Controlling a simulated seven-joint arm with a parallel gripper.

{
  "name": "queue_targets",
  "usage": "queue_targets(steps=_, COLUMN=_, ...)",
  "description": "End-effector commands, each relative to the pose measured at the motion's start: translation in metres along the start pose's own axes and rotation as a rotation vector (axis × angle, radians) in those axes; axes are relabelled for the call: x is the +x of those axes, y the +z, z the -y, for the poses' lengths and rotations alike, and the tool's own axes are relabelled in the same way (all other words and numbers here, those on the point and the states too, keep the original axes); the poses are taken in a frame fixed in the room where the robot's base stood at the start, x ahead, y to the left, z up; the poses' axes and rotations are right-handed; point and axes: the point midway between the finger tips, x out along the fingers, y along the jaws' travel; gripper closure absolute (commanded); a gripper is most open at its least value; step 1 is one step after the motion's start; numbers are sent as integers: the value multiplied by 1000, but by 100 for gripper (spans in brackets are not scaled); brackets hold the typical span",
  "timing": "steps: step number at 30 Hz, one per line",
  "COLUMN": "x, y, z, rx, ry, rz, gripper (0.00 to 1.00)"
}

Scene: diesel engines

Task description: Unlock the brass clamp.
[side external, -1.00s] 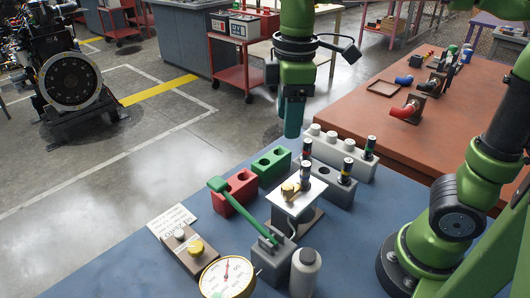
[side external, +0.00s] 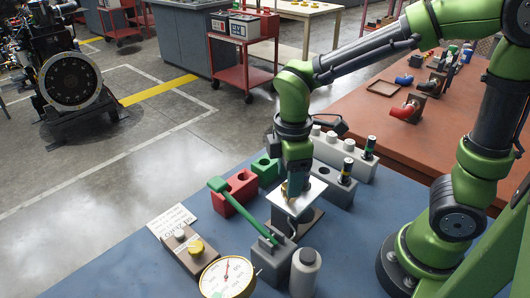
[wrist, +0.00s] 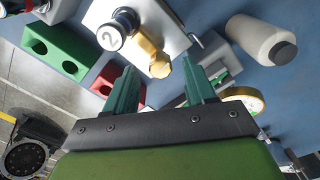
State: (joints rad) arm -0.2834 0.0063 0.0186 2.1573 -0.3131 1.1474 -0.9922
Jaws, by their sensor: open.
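In the side view the white plate (side external: 312,190) lies on top of a stand, and the clamp is mostly hidden behind my gripper (side external: 296,190). My gripper points down right over the plate. In the wrist view its two green fingers (wrist: 160,72) are apart with nothing held, and the clamp appears just beyond the gap between the tips. I cannot tell whether a finger touches it.
Red (side external: 236,192) and green (side external: 265,170) blocks with holes stand left of the plate. Grey blocks (side external: 335,157) with cylinders stand behind. A green-handled lever device (side external: 270,248), a white bottle (side external: 306,270) and a gauge (side external: 228,277) are in front.

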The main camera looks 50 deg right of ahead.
Motion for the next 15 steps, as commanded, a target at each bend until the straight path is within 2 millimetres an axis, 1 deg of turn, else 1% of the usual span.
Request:
queue_targets(steps=1, x=7, y=0, z=0, rx=-1, ry=-2, rz=2, gripper=45)
queue_targets(steps=3, x=14, y=0, z=0, rx=0, ry=-2, rz=1, gripper=45)
queue_targets(steps=6, x=20, y=0, z=0, rx=0, ry=-1, rz=1, gripper=45)
queue_targets(steps=15, x=23, y=0, z=0, rx=0, ry=0, rz=-1, gripper=45)
